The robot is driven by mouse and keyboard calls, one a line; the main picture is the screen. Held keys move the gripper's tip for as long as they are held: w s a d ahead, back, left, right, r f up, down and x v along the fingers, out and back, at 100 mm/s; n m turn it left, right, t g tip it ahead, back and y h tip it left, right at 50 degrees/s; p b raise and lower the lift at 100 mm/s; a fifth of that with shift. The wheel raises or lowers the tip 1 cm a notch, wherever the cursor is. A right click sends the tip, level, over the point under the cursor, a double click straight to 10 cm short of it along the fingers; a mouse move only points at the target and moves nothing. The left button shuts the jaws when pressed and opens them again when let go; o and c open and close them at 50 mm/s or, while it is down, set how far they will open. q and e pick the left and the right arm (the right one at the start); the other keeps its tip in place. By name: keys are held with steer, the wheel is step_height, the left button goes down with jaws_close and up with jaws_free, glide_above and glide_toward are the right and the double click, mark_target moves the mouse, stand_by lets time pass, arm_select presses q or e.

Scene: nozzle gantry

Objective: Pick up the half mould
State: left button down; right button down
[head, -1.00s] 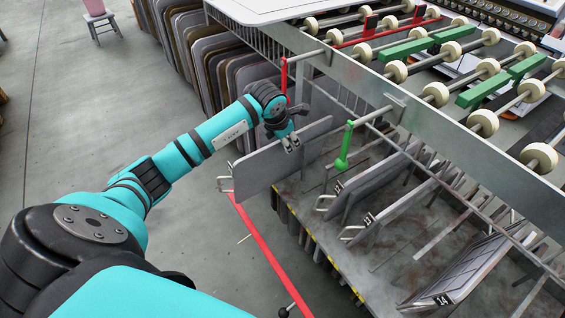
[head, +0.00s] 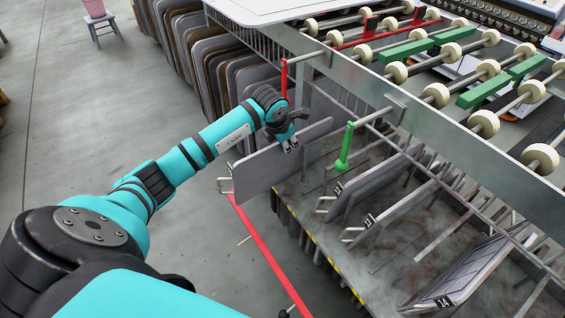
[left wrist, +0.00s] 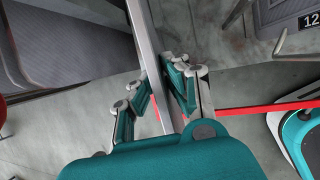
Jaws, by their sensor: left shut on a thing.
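The half mould is a grey flat plate with rounded corners (head: 262,172), standing on edge over the left end of the rack, with a wire handle at its left end. My left gripper (head: 290,146) is shut on its top edge, right of the plate's middle. In the left wrist view the plate's thin edge (left wrist: 147,45) runs between the two finger pads of the left gripper (left wrist: 158,95). The plate's lower edge is partly hidden, so I cannot tell whether it touches the rack. My right gripper is not in view.
Numbered plates, one marked 13 (head: 390,208) and one marked 14 (head: 462,268), lean in the rack to the right. A green post (head: 343,158) and a red post (head: 284,75) hang close by. A red bar (head: 265,250) lies in front. Open floor (head: 85,140) is at left.

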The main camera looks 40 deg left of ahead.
arm_select(q)
steer(key=shift+w+a+r, duration=0.1)
steer(key=shift+w+r, duration=0.05)
steer(key=shift+r, duration=0.05)
steer(key=shift+r, duration=0.1)
